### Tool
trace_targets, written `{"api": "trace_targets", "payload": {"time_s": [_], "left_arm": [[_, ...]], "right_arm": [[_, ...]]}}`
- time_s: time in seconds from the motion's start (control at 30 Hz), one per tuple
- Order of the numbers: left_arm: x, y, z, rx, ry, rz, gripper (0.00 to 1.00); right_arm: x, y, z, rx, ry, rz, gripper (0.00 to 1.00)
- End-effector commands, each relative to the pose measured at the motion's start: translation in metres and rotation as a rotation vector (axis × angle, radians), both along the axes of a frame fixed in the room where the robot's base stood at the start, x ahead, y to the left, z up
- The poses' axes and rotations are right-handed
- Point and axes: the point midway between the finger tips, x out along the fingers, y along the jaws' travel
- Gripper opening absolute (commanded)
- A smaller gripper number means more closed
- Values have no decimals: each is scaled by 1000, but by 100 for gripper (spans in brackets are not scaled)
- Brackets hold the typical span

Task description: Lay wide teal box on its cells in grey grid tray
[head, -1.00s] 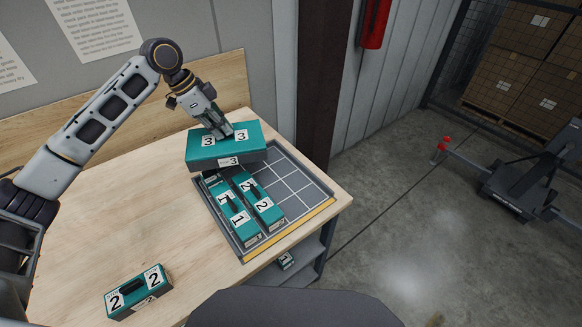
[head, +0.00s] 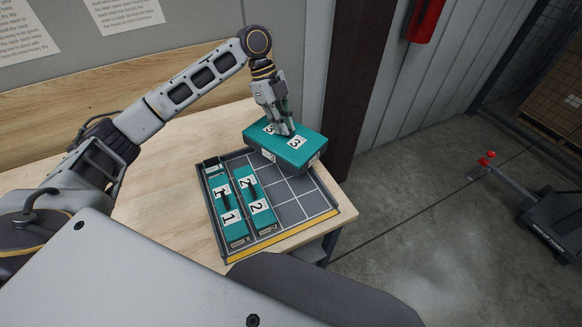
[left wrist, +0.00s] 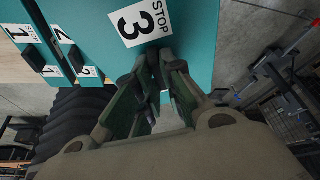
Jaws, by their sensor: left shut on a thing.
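The wide teal box (head: 297,153), with labels reading 3, is held by my left gripper (head: 287,132) over the far right part of the grey grid tray (head: 223,254). It is turned at a slant to the tray; I cannot tell its exact height. In the left wrist view, the gripper (left wrist: 158,62) is shut at the wide teal box (left wrist: 190,30), beside a 3 STOP label. Teal boxes labelled 1 (head: 230,215) and 2 (head: 257,202) lie side by side in the tray's left part. My right gripper is not in view.
Bare grid cells (head: 291,211) show at the tray's right. The tray stands near the front right edge of the wooden table (head: 160,190). A dark post (head: 357,90) rises behind the table, near the held box.

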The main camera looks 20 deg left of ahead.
Motion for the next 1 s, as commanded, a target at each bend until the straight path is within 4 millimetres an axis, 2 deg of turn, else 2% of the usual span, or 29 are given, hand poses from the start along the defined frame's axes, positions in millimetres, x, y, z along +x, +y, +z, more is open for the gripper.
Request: {"api": "trace_targets", "payload": {"time_s": [0.6, 1.0], "left_arm": [[-21, 15, 1, -2, -2, -375, 0], [-21, 15, 1, -1, -2, -428, 0]], "right_arm": [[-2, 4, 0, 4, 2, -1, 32], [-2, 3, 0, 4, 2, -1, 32]]}}
